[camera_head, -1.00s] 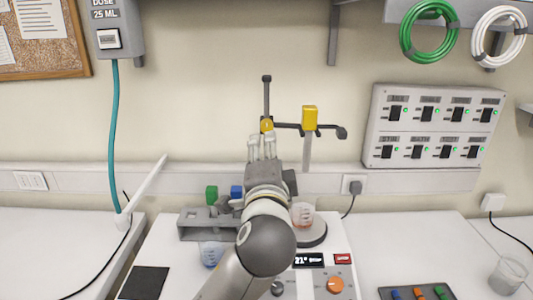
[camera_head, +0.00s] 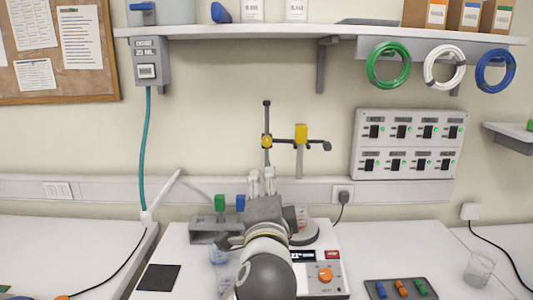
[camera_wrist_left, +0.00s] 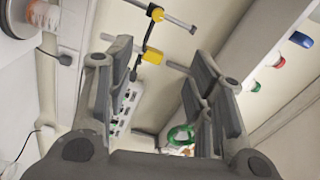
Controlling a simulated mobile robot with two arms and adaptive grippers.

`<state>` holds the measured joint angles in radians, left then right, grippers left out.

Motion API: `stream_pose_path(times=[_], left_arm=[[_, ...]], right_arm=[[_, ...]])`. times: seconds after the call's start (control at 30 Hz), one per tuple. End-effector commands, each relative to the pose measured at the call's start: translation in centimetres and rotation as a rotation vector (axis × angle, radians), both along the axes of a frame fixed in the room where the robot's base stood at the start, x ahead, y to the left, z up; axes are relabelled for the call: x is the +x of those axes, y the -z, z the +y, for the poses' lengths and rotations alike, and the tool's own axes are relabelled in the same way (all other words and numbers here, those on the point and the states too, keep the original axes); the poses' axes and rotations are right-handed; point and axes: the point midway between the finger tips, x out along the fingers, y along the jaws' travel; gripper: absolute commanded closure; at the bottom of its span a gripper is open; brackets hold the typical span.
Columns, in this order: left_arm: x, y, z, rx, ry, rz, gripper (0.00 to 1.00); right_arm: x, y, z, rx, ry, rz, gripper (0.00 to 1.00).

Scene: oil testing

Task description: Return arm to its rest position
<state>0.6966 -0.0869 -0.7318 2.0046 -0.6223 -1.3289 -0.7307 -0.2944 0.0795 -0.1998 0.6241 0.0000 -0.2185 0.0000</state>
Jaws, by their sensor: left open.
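My left gripper (camera_head: 263,178) reaches up from the bottom centre of the head view. Its fingers stand apart, pointing toward the wall, just below the stand's yellow clamp (camera_head: 266,141). In the left wrist view the two dark fingers of the gripper (camera_wrist_left: 152,85) are wide apart with nothing between them. The stand rod and its yellow clamp (camera_wrist_left: 152,56) show beyond the fingers. My arm hides part of the bench device below. My right gripper is not in view.
A hot plate (camera_head: 304,235) bears a beaker with reddish contents (camera_head: 302,217), close right of my gripper. A grey rack (camera_head: 205,232) with green and blue caps stands left. A wall shelf (camera_head: 400,33) runs above.

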Motion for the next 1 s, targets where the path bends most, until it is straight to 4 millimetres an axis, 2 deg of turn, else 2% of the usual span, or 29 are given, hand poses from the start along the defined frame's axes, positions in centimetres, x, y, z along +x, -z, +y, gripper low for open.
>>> stream_pose_path(times=[0.03, 0.17, 0.37, 0.57, 0.67, 0.77, 0.9, 1.0], left_arm=[[0.1, 1.2, 0.5, -0.019, -0.003, 0.029, 0.51], [0.0, 3.4, 1.3, -0.069, -0.006, 0.083, 0.51], [-0.4, 7.8, 3.1, -0.164, -0.021, 0.189, 0.51], [-1.8, 13.7, 5.5, -0.291, -0.054, 0.330, 0.51], [-3.3, 18.0, 7.2, -0.381, -0.087, 0.429, 0.51], [-5.8, 23.0, 9.3, -0.492, -0.140, 0.550, 0.51], [-10.4, 29.3, 12.2, -0.643, -0.235, 0.708, 0.51], [-14.3, 33.2, 14.1, -0.740, -0.316, 0.811, 0.51]], right_arm=[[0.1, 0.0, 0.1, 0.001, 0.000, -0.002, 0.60], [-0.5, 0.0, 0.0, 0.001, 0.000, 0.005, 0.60], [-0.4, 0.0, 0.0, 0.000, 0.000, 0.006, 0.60], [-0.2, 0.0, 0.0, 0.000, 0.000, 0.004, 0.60], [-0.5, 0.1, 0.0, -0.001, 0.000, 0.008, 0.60], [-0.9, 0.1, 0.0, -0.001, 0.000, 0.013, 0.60], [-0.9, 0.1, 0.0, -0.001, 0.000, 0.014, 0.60], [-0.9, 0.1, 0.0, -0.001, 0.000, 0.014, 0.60]])
